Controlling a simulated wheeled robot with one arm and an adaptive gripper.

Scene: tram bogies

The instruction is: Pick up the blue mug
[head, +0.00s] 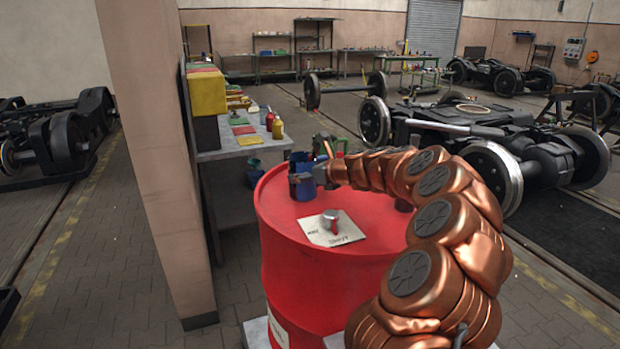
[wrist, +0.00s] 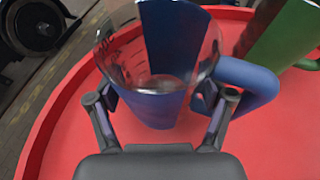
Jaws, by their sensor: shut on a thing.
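The blue mug (head: 301,178) is upright at the far left part of the red drum's top. In the wrist view the blue mug (wrist: 176,50) fills the middle, with its handle at the right. Part of its front looks clear or shiny, with faint markings. My gripper (wrist: 160,100) is shut on the mug, one finger on each side, the right finger by the handle. In the head view my gripper (head: 318,172) reaches the mug from the right. I cannot tell whether its base touches the drum.
The red drum (head: 330,285) carries a paper sheet (head: 320,238) with a small metal and red object (head: 331,221). A green object (wrist: 288,38) stands close beyond the handle. A workbench (head: 225,150) with bottles is behind, and a pillar (head: 160,160) is left.

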